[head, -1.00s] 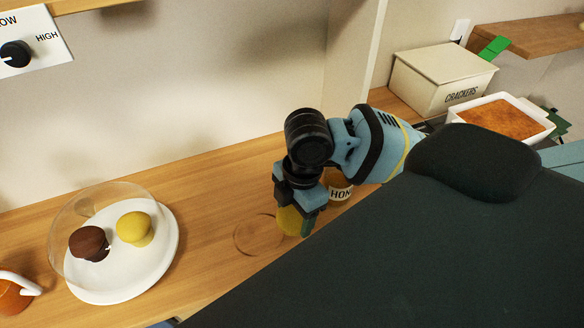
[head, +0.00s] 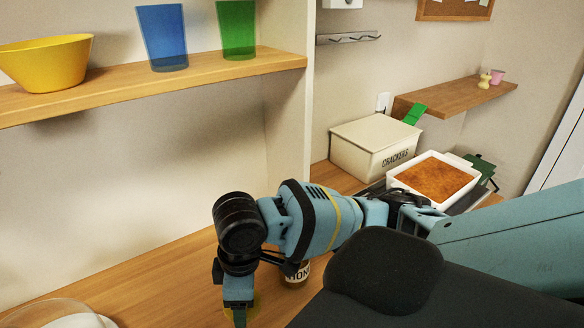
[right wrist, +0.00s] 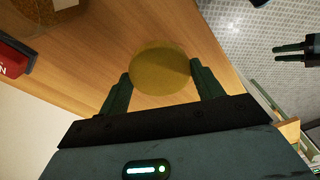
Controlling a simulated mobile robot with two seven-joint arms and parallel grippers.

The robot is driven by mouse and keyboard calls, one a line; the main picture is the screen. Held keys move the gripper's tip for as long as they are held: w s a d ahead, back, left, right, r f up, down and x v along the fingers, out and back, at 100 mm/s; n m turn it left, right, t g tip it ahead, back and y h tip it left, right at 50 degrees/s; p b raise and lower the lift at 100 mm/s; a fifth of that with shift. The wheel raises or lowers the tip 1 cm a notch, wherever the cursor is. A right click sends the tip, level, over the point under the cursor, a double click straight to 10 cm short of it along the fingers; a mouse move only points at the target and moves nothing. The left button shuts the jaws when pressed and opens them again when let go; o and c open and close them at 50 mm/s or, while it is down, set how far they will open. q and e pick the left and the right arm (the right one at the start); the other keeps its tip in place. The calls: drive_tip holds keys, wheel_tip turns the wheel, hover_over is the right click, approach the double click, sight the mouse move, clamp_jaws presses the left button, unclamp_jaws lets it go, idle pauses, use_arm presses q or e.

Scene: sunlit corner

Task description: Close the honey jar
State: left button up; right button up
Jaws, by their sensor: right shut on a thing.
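The honey jar (head: 297,275), with a white label reading "HON", stands on the wooden counter in the head view, partly hidden behind my right arm. My right gripper (head: 240,308) is just left of it and nearer, pointing down. It is shut on a round yellow lid, mostly hidden behind the fingers there. In the right wrist view the lid (right wrist: 160,68) is a flat disc held by its edges between both fingertips, apart from the jar. My left gripper (right wrist: 290,53) shows small at the right wrist view's right edge, fingers apart and empty.
A cream crackers box (head: 375,147) and a white baking dish (head: 462,197) stand behind my right arm. A clear dome (head: 50,310) is at the lower left. A shelf (head: 190,82) holds a yellow bowl and two cups.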

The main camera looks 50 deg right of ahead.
drive_tip(key=m, duration=0.1)
drive_tip(key=w+r+m, duration=0.1)
drive_tip(key=m, duration=0.3)
drive_tip(key=shift+w+a+r+t, duration=0.15)
drive_tip(key=shift+a+r+t, duration=0.1)
drive_tip(key=shift+a+t, duration=0.05)
drive_tip(key=m, duration=0.2)
drive_tip(key=r+m, duration=0.1)
drive_tip(key=m, duration=0.1)
drive_tip(key=shift+w+a+h, duration=0.2)
drive_tip(key=shift+w+h, duration=0.15)
drive_tip(key=shift+h, duration=0.05)
